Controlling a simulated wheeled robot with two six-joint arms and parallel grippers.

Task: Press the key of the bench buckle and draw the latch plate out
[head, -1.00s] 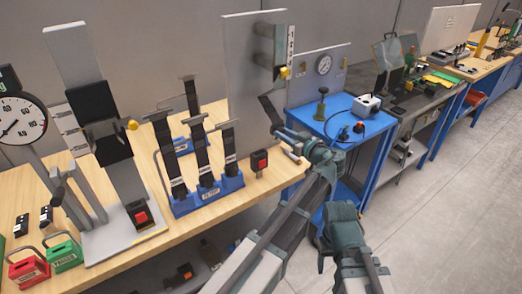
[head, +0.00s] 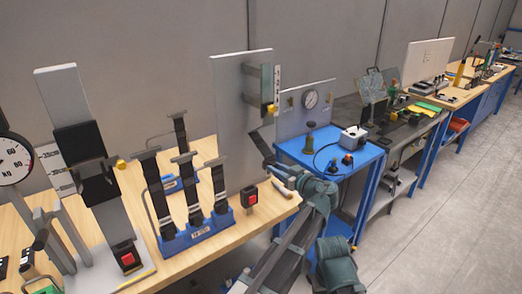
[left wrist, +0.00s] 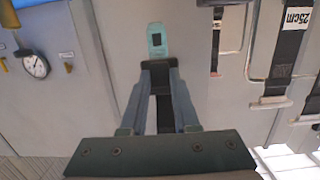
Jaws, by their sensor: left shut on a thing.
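The bench buckle (head: 250,197) is a small black block with a red key, upright near the bench's right front. My left gripper (head: 275,172) is just right of and above it, apart from it. In the left wrist view the gripper (left wrist: 158,75) is shut on the black part of a latch plate (left wrist: 157,42). Its pale teal tongue, with a dark slot, sticks out free beyond the fingertips, not seated in a buckle. In the head view the tongue is hard to make out. My right gripper is not in view.
A blue rack (head: 200,232) with several upright black straps stands left of the buckle. Further left is a stand with another red-keyed buckle (head: 127,257). A tall grey panel (head: 238,110) rises behind. A blue table (head: 330,150) with a gauge stands to the right.

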